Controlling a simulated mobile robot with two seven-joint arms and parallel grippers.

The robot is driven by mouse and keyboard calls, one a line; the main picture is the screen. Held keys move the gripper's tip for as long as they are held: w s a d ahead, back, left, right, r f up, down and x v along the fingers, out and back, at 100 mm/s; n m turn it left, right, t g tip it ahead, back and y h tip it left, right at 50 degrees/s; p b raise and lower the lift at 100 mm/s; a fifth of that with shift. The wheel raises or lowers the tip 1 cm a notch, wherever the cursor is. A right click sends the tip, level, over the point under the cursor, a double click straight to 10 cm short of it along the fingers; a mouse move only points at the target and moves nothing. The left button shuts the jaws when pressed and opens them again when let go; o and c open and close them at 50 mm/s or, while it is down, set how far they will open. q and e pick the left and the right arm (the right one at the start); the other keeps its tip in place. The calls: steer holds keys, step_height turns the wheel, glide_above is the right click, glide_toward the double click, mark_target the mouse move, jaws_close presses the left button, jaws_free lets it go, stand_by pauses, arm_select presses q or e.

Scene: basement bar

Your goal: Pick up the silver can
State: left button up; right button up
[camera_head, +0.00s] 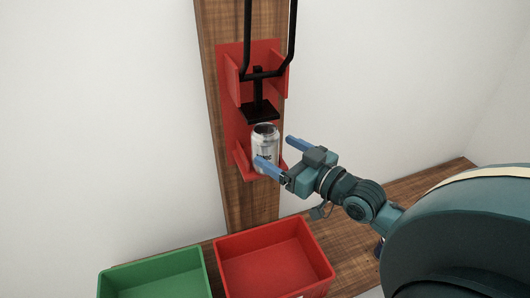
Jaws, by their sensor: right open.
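The silver can (265,145) stands upright in the red can crusher (232,130) fixed to a wooden post. My right gripper (277,153) is open at the can's right side. One blue finger overlaps the can's lower front in the picture and the other is to the right of its upper part. I cannot tell whether either finger touches the can. The can's lower part is partly hidden by the near finger. My left gripper is not in view.
The crusher's black press plate (260,111) and handle (292,35) are just above the can. A green bin (155,268) and a red bin (270,240) stand below. A wooden surface (425,188) lies right of the post. White walls are behind.

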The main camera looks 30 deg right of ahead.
steer(key=shift+f+p+x, duration=0.2)
steer(key=shift+p+x, duration=0.2)
steer(key=shift+x, duration=2.85)
steer(key=shift+a, duration=0.15)
steer(key=shift+c, duration=0.4)
steer(key=c, duration=0.8)
